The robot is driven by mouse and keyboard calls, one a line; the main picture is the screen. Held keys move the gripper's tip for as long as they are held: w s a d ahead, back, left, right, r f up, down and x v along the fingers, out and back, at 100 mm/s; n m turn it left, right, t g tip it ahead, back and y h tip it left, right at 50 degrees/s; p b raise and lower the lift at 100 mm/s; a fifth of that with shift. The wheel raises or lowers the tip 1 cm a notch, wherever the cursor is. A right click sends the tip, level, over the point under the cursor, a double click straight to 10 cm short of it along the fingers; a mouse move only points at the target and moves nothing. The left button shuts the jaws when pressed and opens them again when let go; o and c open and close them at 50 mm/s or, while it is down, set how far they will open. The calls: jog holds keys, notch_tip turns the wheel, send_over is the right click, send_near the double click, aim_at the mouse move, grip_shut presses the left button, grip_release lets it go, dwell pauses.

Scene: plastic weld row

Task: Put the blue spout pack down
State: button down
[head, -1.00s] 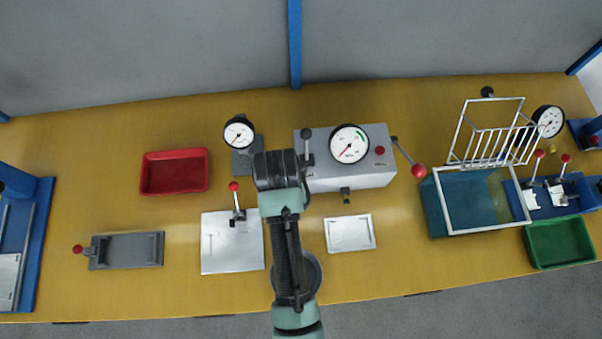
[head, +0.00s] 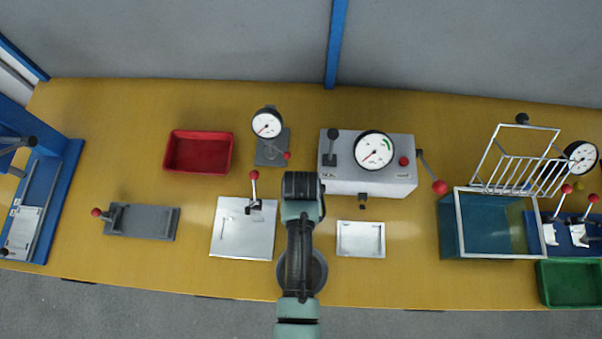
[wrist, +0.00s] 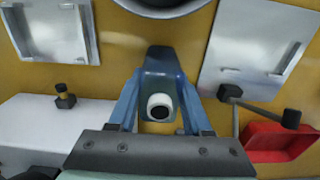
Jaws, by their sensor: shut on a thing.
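The blue spout pack (wrist: 161,66) shows in the wrist view as a dark blue body with a round white spout with a dark centre. My gripper (wrist: 158,90) is shut on it, with one blue finger on each side. The pack is over the yellow bench between the two metal plates. In the head view my arm and wrist hide the pack and the fingertips. I cannot tell how high the pack is above the bench.
The left plate (head: 230,245) carries a red-knobbed clamp; a small silver tray (head: 361,252) lies right. Behind stand a grey gauge box (head: 400,178), a small gauge stand (head: 270,155) and a red tray (head: 199,170). A teal tank (head: 450,230) and green tray (head: 572,302) are at right.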

jog(key=shift+f, duration=0.2)
jog(key=shift+c, duration=1.7)
grip_release()
